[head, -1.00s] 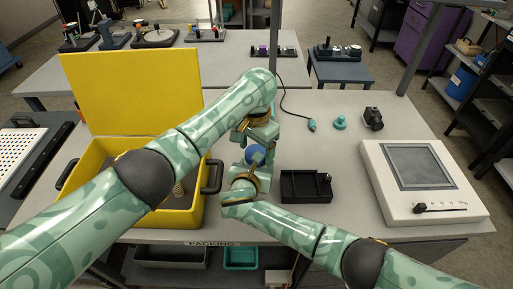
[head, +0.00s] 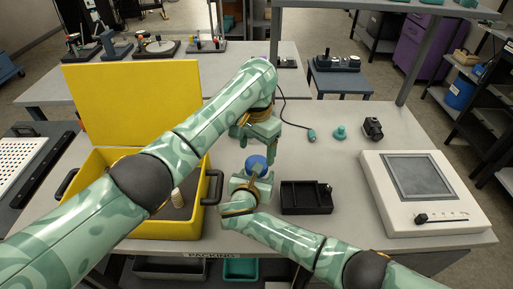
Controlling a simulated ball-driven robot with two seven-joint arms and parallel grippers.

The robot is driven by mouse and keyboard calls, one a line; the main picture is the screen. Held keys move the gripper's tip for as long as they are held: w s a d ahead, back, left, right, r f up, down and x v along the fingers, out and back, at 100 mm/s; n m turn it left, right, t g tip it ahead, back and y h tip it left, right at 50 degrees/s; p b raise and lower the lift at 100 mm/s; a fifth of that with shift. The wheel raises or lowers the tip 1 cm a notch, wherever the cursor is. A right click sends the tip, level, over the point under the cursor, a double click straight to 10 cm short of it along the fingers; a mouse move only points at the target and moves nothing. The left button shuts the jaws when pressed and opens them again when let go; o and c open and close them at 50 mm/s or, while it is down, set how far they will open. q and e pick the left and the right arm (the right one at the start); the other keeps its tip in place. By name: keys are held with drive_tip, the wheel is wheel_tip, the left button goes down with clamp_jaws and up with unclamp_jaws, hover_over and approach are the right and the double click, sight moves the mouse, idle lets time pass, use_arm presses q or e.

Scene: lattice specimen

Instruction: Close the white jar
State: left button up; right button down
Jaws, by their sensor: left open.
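A round blue cap-like piece (head: 257,163) shows between my two grippers, at the front middle of the table. It sits at the top of what my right gripper (head: 251,182) surrounds. The white body of the jar is hidden or too small to make out there. The fingers of my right gripper are close around the spot below the blue piece, and their grip is not clear. My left gripper (head: 260,143) is open, pointing down just above and behind the blue piece, apart from it.
An open yellow case (head: 130,225) with a small tan item (head: 178,198) inside stands left. A black tray (head: 306,198) lies just right of my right gripper. A white device (head: 385,215) stands at right. Small teal (head: 340,132) and black (head: 372,128) items lie behind.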

use_arm(q)
drive_tip(key=shift+w+a+r, duration=0.15)
drive_tip(key=shift+w+r, duration=0.1)
drive_tip(key=shift+r, duration=0.05)
drive_tip(key=shift+w+a+r+n+t, duration=0.15)
drive_tip(key=shift+w+r+n, duration=0.05)
drive_tip(key=shift+r+n, duration=0.4)
drive_tip(key=shift+w+a+r+n+t, duration=0.2)
drive_tip(key=shift+r+n, duration=0.2)
drive_tip(key=shift+r, duration=0.25)
drive_tip(key=shift+s+d+r+n, duration=0.1)
drive_tip(key=shift+s+n, duration=0.05)
drive_tip(key=shift+n, duration=0.75)
drive_tip(key=n, duration=0.1)
drive_tip(key=s+n, duration=0.1)
drive_tip(key=n, duration=0.1)
drive_tip(key=shift+d, duration=0.35)
drive_tip(key=shift+n, duration=0.8)
drive_tip(key=shift+f, duration=4.05)
